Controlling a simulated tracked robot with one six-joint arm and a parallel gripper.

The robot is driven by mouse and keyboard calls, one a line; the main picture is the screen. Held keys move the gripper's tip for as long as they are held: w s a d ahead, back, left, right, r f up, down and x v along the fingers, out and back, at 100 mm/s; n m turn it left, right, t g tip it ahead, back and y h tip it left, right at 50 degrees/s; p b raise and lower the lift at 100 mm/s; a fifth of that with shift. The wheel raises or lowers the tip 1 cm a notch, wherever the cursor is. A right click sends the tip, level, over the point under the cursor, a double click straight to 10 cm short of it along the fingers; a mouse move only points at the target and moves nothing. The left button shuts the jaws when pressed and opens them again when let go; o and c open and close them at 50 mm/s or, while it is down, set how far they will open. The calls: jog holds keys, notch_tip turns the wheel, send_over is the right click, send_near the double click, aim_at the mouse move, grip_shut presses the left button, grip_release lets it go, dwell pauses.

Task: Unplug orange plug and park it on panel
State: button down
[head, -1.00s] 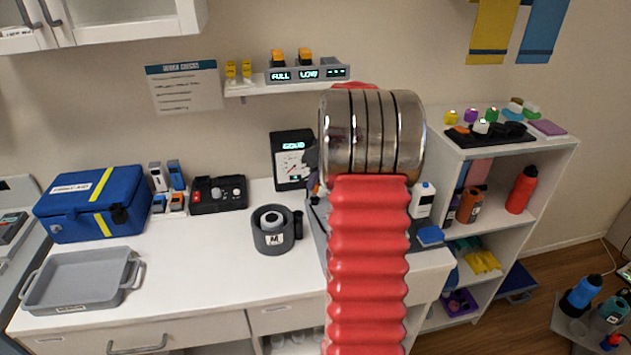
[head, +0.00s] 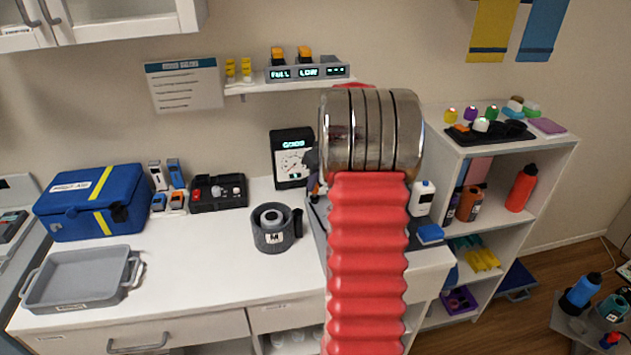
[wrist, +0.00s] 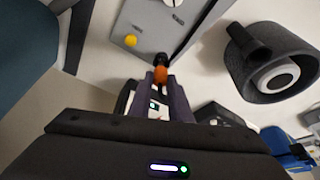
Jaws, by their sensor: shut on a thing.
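In the wrist view my gripper (wrist: 160,84) is shut on the orange plug (wrist: 160,75), whose body sits between the two dark fingers. The plug has a dark end just beyond the fingertips, near the edge of a grey panel (wrist: 152,30). I cannot tell whether this end touches the panel or stands clear of it. The panel carries a yellow round part (wrist: 131,41) and a white disc at the frame's top. In the head view my red arm hides most of the gripper and panel; only a dark piece of the gripper shows beside the gauge.
A dark grey round holder (head: 273,229) stands left of my arm; it also shows in the wrist view (wrist: 270,65). A gauge box (head: 292,158) stands behind. A white bottle (head: 422,198) and blue block (head: 430,233) are to the right.

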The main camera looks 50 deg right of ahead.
jog(key=shift+f, duration=0.9)
dwell(0.5)
jog(key=c, duration=1.6)
grip_release()
jog(key=shift+o, duration=0.2)
jog(key=v, duration=1.3)
jog(key=shift+r, duration=0.35)
jog(key=shift+s, duration=0.1)
